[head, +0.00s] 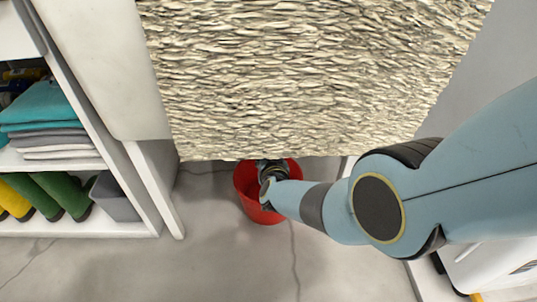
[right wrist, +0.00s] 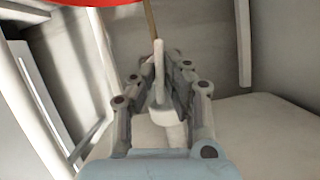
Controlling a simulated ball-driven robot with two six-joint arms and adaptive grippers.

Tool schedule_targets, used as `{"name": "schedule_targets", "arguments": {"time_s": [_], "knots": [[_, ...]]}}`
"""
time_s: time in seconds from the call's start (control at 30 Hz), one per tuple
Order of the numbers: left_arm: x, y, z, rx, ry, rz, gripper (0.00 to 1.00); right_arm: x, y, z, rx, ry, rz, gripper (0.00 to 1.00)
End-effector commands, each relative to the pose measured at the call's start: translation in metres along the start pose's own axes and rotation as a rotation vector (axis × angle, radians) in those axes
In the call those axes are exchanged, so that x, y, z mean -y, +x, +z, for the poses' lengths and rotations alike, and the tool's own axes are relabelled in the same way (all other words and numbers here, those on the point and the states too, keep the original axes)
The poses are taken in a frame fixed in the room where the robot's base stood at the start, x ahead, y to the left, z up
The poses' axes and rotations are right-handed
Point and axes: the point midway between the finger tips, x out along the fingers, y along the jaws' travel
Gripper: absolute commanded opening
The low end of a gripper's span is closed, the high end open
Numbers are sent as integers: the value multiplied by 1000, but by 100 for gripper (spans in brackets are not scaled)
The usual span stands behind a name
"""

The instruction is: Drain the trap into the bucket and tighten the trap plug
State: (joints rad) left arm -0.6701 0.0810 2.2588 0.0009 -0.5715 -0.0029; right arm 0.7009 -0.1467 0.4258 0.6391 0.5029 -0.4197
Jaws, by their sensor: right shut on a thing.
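The red bucket (head: 244,190) stands on the floor under the front edge of the stone-patterned counter in the head view. My right gripper (head: 268,172) reaches in over the bucket, its fingertips mostly hidden by the counter edge. In the right wrist view my right gripper (right wrist: 163,90) is shut on a pale plug, taken to be the trap plug (right wrist: 159,65), with a flat upright tab and a round base between the fingers. A red edge of the bucket (right wrist: 90,2) shows at the top. The rest of the trap is not clearly visible. My left gripper is not in view.
The counter (head: 310,80) hangs over the work area. Shelving (head: 70,165) on the left holds folded cloths (head: 45,105), green boots (head: 62,192) and a grey bin (head: 112,198). A thin brown rod (right wrist: 150,20) shows beyond the plug. The floor before the bucket is clear.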

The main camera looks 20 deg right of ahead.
Motion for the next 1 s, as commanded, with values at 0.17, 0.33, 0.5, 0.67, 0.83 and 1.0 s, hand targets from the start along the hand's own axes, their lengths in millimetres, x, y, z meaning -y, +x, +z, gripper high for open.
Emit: {"name": "schedule_targets", "arguments": {"time_s": [0.17, 0.33, 0.5, 0.67, 0.83, 1.0], "knots": [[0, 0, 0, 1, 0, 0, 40, -1, 0, 1, 1, -2, 1, 0], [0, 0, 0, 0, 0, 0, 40, -1, 0, 1, 1, -2, 1, 0], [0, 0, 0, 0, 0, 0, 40, -1, 0, 1, 1, -1, 1, 33], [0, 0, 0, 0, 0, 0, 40, 0, 0, 0, 0, -1, 0, 33], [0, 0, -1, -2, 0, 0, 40, 0, 0, 0, 0, -1, 0, 33], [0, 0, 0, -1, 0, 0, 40, 0, 0, 0, 0, 3, -1, 33]]}}
